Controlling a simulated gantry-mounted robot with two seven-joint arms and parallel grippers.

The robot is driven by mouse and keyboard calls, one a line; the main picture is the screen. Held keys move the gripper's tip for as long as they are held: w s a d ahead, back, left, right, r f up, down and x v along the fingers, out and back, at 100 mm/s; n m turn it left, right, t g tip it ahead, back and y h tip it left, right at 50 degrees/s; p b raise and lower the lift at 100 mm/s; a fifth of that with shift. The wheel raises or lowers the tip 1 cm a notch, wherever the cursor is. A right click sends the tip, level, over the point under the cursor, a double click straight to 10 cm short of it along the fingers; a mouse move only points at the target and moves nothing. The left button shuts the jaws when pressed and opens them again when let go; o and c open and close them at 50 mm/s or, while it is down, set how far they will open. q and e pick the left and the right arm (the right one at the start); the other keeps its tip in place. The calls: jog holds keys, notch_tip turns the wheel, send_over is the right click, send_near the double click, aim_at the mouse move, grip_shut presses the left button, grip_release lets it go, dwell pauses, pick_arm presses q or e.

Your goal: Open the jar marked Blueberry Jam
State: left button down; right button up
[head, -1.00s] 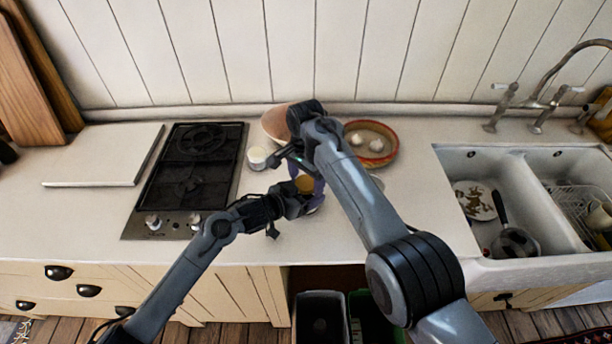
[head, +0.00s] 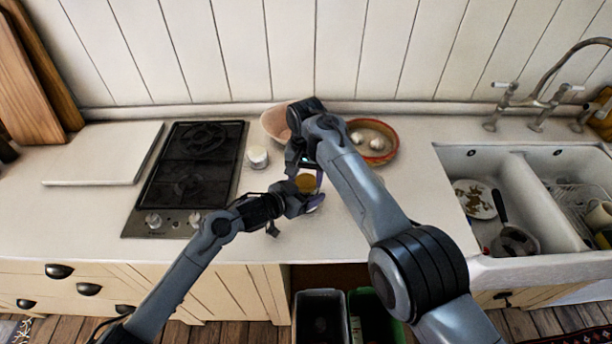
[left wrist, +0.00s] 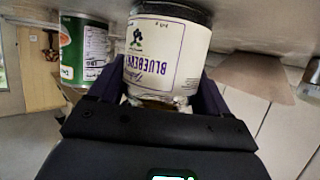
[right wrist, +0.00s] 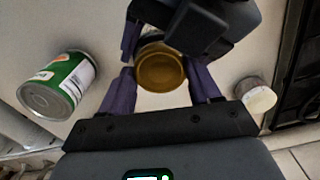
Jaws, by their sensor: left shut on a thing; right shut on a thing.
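The jar marked Blueberry Jam (left wrist: 165,52) stands on the counter, its label upside down in the left wrist view. My left gripper (left wrist: 157,88) is shut around the jar's body, with a purple finger on each side. It comes in low from the front left in the head view (head: 308,198). The jar's gold lid (right wrist: 160,70) is round and shows from above in the right wrist view. My right gripper (right wrist: 160,82) points down over the jar and is shut on the lid. In the head view the lid (head: 306,182) shows in part; my right arm covers much around it.
A white-lidded pot (head: 257,157) stands left of the jar, near the black hob (head: 192,170). A green can (right wrist: 62,85) stands close to the jar. The front counter is clear.

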jog(key=o, duration=1.2)
jog(key=shift+r, duration=0.1)
jog(key=shift+r, duration=2.15)
jog(key=shift+c, duration=0.5)
notch_tip(320, 180, up, 2)
jog(key=m, duration=0.4)
jog(key=shift+w, duration=0.1)
jog(key=shift+r+m, duration=0.55)
jog(key=shift+m, duration=0.65)
jog(key=shift+f, duration=0.1)
jog(key=shift+m, duration=0.3)
jog(key=shift+f, duration=3.7)
